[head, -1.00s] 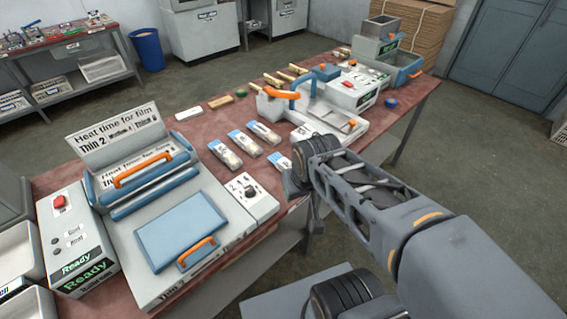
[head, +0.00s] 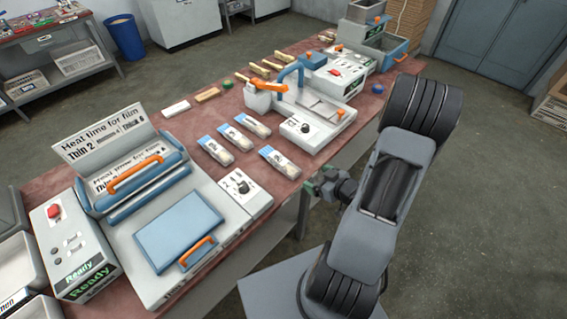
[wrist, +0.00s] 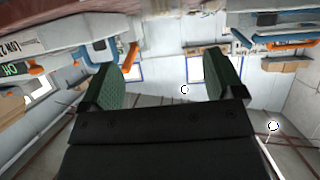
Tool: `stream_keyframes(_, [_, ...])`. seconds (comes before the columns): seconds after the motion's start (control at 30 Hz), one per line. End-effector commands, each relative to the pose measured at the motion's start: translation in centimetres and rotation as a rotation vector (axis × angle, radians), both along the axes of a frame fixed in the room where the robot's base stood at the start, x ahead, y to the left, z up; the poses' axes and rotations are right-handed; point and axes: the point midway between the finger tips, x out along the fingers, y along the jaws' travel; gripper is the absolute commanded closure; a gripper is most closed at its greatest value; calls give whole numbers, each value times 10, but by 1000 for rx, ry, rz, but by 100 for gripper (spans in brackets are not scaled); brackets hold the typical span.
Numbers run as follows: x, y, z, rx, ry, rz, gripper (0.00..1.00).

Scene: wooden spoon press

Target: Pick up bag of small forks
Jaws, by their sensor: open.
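Several small clear bags with blue-and-white labels lie on the red table. Three are in a slanted row: a near one (head: 215,150), a middle one (head: 235,137) and a far one (head: 252,124). Another bag (head: 280,161) lies apart, closer to the table's front edge. The contents are too small to tell which holds small forks. My gripper (head: 312,186) is just off the front edge, right of and below that separate bag. In the wrist view my gripper (wrist: 165,77) is open with green pads and nothing between them. No bag is clearly seen there.
The heat sealer with a blue lid (head: 180,231) stands at left, with a small dial box (head: 245,192) beside it. A press with an orange handle (head: 312,122) stands behind the bags. A blue cup (head: 377,89) is at the right edge.

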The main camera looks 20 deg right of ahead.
Motion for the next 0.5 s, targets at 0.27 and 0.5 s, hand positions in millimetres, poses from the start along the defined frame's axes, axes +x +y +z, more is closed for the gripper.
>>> stream_keyframes(0.27, [35,19,-16,31,-21,15,13])
stream_keyframes(0.5, [62,29,-28,28,-21,12,13])
